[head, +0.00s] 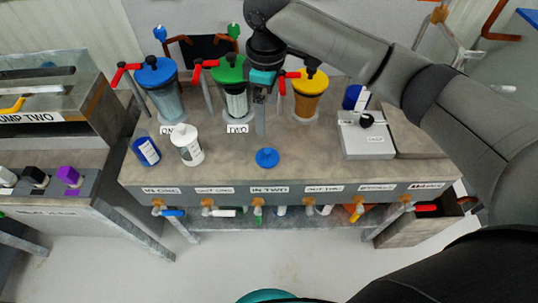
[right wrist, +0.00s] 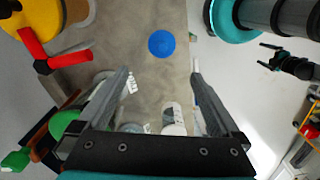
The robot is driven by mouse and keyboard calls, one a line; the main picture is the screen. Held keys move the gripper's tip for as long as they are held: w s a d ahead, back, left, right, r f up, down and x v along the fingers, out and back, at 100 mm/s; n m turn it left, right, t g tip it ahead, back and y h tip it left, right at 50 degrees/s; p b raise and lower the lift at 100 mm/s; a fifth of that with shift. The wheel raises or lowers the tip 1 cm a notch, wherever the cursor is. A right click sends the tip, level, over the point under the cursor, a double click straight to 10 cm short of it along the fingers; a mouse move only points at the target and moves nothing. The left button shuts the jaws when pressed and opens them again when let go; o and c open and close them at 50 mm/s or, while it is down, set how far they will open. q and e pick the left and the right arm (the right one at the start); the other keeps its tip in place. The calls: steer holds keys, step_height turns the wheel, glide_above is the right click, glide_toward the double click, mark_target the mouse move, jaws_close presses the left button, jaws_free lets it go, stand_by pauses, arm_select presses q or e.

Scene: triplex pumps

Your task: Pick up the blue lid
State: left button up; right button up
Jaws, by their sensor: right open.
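The blue lid (head: 267,157) is a small round disc with a knob, lying on the brown bench top near its front edge. It also shows in the right wrist view (right wrist: 162,43), beyond the fingertips.
A white bottle (head: 187,146) and a blue bottle (head: 146,151) stand left of the lid. Blue (head: 160,90), green (head: 231,75) and yellow-topped (head: 309,92) canisters with red handles stand behind. A grey scale (head: 366,142) sits right. The bench around the lid is clear.

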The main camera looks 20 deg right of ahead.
steer(key=b, duration=0.2)
glide_above(268, 151)
steer(key=f, duration=0.9)
steer(key=shift+w+f, duration=0.35)
steer(key=shift+f, duration=0.05)
steer(key=f, duration=0.1)
steer(key=f+b, duration=0.1)
steer(key=f, duration=0.2)
steer(key=shift+s+f+b, duration=0.1)
steer(key=shift+s+b, duration=0.15)
steer(key=shift+b, duration=0.1)
steer(key=shift+f, duration=0.55)
steer(key=shift+c, duration=0.2)
steer(key=c, duration=1.1)
steer(key=shift+s+f, duration=0.1)
jaws_close()
